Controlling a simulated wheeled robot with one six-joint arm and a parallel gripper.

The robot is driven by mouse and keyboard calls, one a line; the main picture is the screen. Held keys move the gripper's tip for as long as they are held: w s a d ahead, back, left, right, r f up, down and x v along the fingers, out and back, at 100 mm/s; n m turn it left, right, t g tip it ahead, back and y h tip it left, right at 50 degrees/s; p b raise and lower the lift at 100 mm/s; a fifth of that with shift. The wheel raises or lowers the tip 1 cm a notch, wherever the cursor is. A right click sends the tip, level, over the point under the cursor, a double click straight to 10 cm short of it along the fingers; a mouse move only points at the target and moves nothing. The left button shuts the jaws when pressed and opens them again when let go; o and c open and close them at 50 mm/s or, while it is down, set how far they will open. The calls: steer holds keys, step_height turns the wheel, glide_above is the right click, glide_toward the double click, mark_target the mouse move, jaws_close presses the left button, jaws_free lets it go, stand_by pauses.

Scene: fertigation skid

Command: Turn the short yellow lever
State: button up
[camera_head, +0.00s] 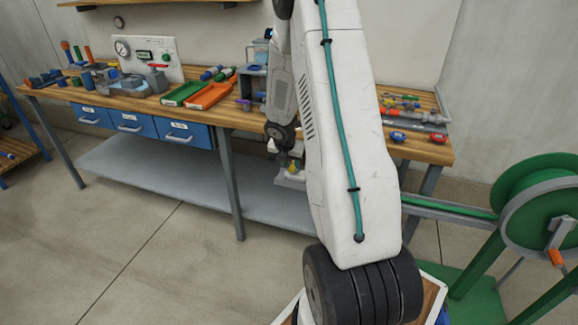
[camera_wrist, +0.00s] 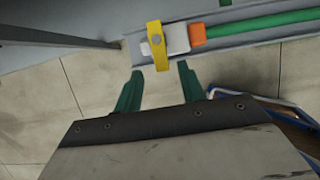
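The short yellow lever (camera_wrist: 157,46) shows at the top middle of the wrist view, lying across a white valve body (camera_wrist: 178,39). An orange fitting (camera_wrist: 198,35) joins the valve to a green hose (camera_wrist: 260,22). My gripper (camera_wrist: 160,71) has two green fingers spread apart with nothing between them. In the picture, the lever's lower end sits just beyond and between the fingertips; I cannot tell whether they touch. In the head view a small yellow spot (camera_head: 293,168), likely the lever, shows beside my arm, which hides most of the valve and my gripper.
A grey channel (camera_wrist: 285,33) carries the hose. In the head view it runs right to a green hose reel (camera_head: 540,195). A workbench (camera_head: 225,117) with blue drawers, trays and tools stands behind, with a grey lower shelf (camera_head: 160,172).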

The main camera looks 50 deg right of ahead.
mark_target(293, 169)
steer(key=shift+x, duration=1.3)
steer(key=shift+d, duration=0.1)
steer(key=shift+s, duration=0.1)
